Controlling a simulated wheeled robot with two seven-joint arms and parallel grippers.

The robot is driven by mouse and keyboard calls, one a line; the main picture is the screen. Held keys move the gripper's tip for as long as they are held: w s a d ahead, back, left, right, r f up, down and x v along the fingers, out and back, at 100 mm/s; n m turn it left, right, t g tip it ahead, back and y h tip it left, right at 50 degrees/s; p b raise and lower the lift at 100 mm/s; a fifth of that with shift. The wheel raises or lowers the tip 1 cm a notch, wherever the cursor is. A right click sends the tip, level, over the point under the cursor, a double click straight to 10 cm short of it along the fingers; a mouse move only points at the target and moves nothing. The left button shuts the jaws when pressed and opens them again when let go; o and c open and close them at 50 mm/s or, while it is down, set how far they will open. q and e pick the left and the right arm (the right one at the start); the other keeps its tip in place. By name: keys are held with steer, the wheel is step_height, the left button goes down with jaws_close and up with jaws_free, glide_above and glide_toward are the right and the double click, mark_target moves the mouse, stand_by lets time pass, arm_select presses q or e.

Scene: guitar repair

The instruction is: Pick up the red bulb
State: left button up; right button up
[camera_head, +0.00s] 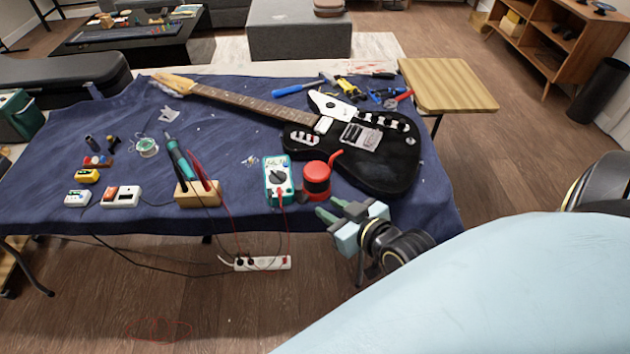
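My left gripper is out of view.
A black electric guitar (376,155) lies right behind the bulb. A wooden block (198,194) holding a soldering iron and red probes stands left of the multimeter. Red cables hang over the front edge to a white power strip (262,263). Pliers and tools lie behind the guitar.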

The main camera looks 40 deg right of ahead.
mark_target(301, 190)
steer(key=b+x, duration=0.1)
steer(key=x, duration=0.6)
steer(key=shift+r, duration=0.2)
steer(key=shift+x, duration=0.9)
steer(key=b+x, duration=0.1)
steer(key=x, duration=0.3)
steer(key=shift+w+d+f+b, duration=0.15)
steer(key=shift+b, duration=0.15)
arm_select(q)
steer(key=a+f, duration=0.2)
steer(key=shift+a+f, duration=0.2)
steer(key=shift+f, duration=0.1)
arm_select(e)
steer(key=shift+w, duration=0.1)
jaws_close()
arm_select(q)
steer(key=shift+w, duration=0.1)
